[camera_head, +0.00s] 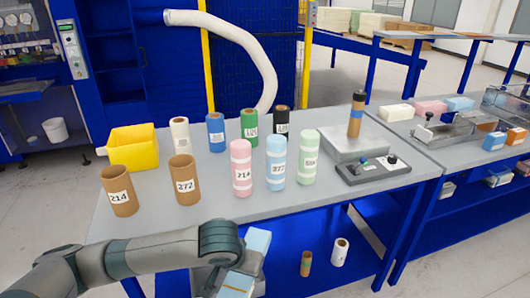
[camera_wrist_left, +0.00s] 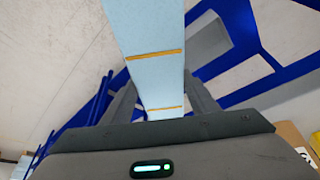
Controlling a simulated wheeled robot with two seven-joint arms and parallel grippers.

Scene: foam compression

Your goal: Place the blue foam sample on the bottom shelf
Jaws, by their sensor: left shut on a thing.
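The light blue foam sample (camera_head: 257,241) is at the bottom of the head view, in front of the table's front edge. My left gripper (camera_head: 246,264) is shut on it, and foam shows on both sides of the grip. In the left wrist view the foam (camera_wrist_left: 146,40) is a long block with two orange lines, between the fingers of my left gripper (camera_wrist_left: 155,100). The blue bottom shelf (camera_head: 318,282) shows under the grey table, partly hidden by my arm and the foam. My right gripper is not in view.
On the bottom shelf stand a brown roll (camera_head: 305,264) and a white roll (camera_head: 340,252). The grey table (camera_head: 330,205) above holds several labelled rolls, a yellow bin (camera_head: 133,148) and a control box (camera_head: 373,169). Foam blocks, including a blue one (camera_head: 459,104), lie on the right table.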

